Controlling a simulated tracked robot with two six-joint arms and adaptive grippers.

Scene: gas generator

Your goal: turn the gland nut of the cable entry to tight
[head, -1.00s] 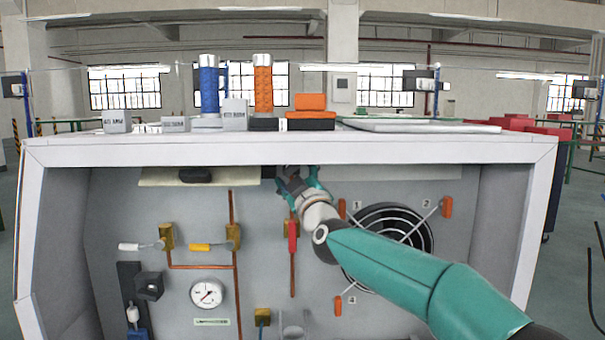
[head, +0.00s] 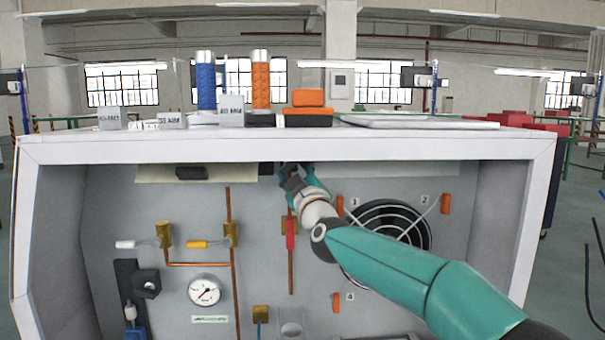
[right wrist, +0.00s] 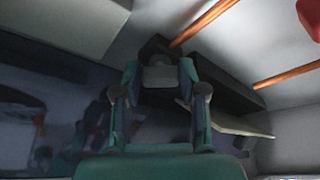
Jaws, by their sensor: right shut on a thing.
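My right gripper (head: 288,172) reaches up to the top of the grey panel, just under the white frame's front beam. It is shut on a small part at the dark block (head: 266,169) there. In the right wrist view, the two fingers of my right gripper (right wrist: 159,88) stand on either side of a grey, blocky piece (right wrist: 160,76), which I take to be the gland nut. A dark round part shows behind it. In the head view the fingers hide the nut, and how tight it sits cannot be seen. My left gripper is not in view.
The white front beam (head: 400,148) runs close above the gripper. A red-handled valve (head: 290,233) on a copper pipe is just below it. A round fan grille (head: 388,213) with orange clips is to the right. A gauge (head: 204,290) and two lever valves are at lower left.

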